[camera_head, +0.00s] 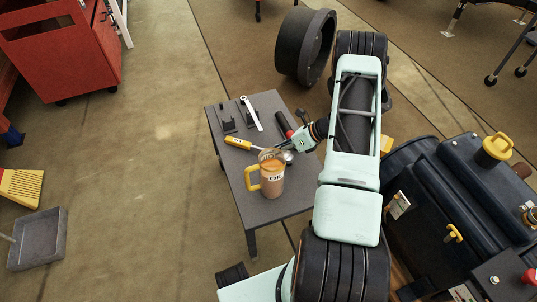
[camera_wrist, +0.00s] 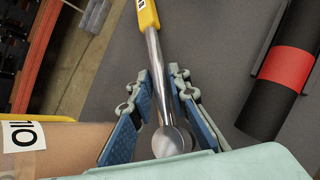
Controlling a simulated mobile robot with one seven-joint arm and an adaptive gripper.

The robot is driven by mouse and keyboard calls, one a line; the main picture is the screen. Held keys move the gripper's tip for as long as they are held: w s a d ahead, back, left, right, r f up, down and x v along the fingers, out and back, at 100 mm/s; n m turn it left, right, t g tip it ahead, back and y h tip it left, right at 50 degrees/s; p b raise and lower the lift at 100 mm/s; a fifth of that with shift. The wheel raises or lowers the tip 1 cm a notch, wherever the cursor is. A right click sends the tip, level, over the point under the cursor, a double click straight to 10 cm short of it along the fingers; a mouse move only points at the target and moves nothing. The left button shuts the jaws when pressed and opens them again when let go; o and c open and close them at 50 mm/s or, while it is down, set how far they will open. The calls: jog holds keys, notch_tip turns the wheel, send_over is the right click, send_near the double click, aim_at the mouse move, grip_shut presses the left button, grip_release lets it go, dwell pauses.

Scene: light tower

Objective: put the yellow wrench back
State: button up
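The yellow wrench lies over the small dark table; its yellow handle (camera_head: 238,143) points left in the head view. In the wrist view its handle (camera_wrist: 148,14) is at the top, with a silver shaft running down to a round end. My gripper (camera_head: 281,150) is low over the table at the round end. In the wrist view my gripper (camera_wrist: 161,76) has its fingers on either side of the shaft, close to it. They look apart, with narrow gaps; any contact is hard to make out.
The table (camera_head: 272,204) also holds an orange-brown oil jug (camera_head: 271,182) with a yellow handle, close to my gripper, a black-and-red cylinder (camera_wrist: 287,68), and dark stands (camera_head: 227,122) with a silver wrench (camera_head: 250,113) at the back. A red cabinet (camera_head: 65,50) stands far left.

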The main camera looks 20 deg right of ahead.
jog(key=shift+c, duration=0.5)
grip_shut()
jog(key=shift+r, duration=0.15)
